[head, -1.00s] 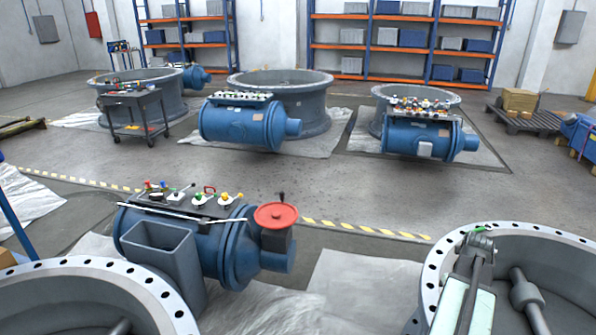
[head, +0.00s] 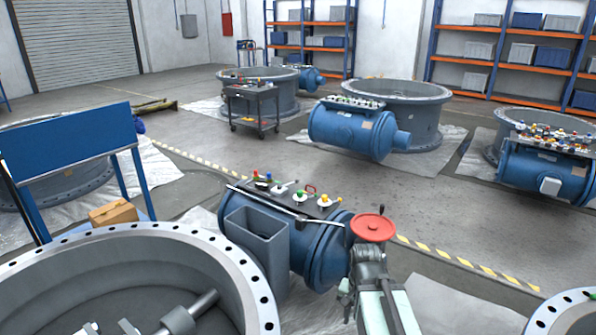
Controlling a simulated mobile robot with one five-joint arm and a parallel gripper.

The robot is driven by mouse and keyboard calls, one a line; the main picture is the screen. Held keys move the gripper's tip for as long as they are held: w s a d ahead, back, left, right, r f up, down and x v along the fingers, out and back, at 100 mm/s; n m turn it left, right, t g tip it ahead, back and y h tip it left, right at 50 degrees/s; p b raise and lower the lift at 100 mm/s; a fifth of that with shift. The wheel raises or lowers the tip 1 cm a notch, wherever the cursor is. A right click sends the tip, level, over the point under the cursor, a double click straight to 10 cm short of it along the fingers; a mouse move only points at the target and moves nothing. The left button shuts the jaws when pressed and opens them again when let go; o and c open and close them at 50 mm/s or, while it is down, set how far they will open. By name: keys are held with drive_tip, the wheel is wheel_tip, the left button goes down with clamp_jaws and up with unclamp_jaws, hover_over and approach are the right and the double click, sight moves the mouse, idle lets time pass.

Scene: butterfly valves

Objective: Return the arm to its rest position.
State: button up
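My arm rises from the bottom edge, right of centre, with a pale link and dark grey parts toward its far end. My gripper (head: 368,262) is at that far end, in front of the blue actuator (head: 322,252) and just below the red handwheel (head: 373,227) in the picture. Its fingers are too small and overlapped to make out, so I cannot tell whether they are open or shut. I see nothing clearly held. I cannot tell whether it touches the actuator.
A large grey valve ring (head: 262,290) fills the lower left, with a blue stand (head: 70,145) and a cardboard box (head: 113,213) behind it. Another ring (head: 567,310) is at the lower right. Open floor (head: 440,215) lies beyond the yellow-striped line.

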wheel_tip(320, 180, up, 17)
drive_tip(key=n+p, duration=0.5)
drive_tip(key=p, duration=1.2)
